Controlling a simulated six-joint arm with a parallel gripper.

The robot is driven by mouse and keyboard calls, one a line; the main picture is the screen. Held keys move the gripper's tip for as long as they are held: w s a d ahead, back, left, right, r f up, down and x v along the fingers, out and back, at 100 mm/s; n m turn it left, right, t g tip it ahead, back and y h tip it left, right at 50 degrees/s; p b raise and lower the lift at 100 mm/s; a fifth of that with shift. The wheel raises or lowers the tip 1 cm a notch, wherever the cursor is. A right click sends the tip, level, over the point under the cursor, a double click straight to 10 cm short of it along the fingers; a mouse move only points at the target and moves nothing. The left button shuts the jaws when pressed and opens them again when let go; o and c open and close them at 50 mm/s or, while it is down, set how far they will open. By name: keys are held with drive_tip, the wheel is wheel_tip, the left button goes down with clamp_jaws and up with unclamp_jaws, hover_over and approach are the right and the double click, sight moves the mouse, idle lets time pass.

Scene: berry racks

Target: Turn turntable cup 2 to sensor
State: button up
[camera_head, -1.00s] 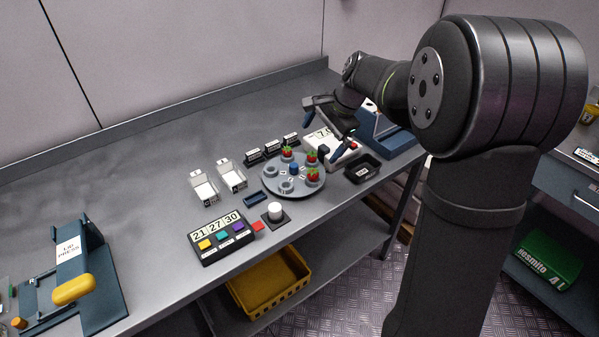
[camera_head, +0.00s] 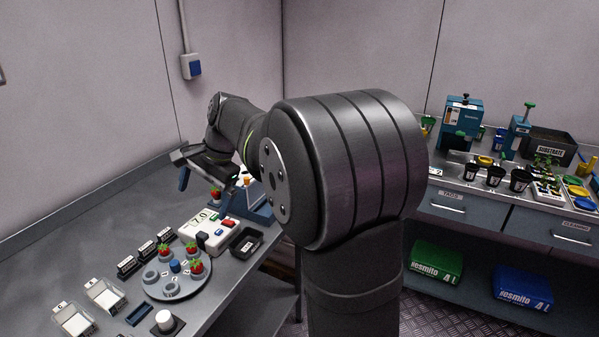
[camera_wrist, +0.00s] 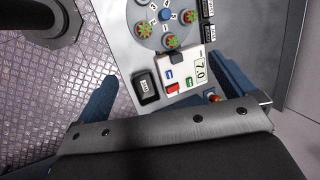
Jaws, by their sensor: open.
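The round grey turntable (camera_head: 194,283) lies on the bench with a blue centre knob (camera_head: 175,266). Three cups hold red berries (camera_head: 197,266); two cups in front (camera_head: 171,288) and at left (camera_head: 151,276) look empty. My gripper (camera_head: 207,188) is open above and behind the box, apart from the turntable. The wrist view shows the turntable (camera_wrist: 155,41) beyond my spread blue fingers (camera_wrist: 165,78).
A black tray (camera_head: 246,242) sits right of the box. A blue stand (camera_head: 258,205) and another berry (camera_head: 215,195) are near my gripper. Small black label holders (camera_head: 146,252) line the turntable's back. Clear-walled trays (camera_head: 104,295) lie left. The bench behind is bare.

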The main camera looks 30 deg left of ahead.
drive_tip(key=c, duration=1.2)
drive_tip(key=n+t+h, duration=0.2)
drive_tip(key=n+h, duration=0.2)
drive_tip(key=n, duration=0.1)
hover_over(174, 262)
wheel_tip(174, 262, down, 4)
wheel_tip(174, 262, down, 17)
drive_tip(key=shift+f, duration=0.1)
drive_tip(key=shift+c, duration=0.2)
clamp_jaws()
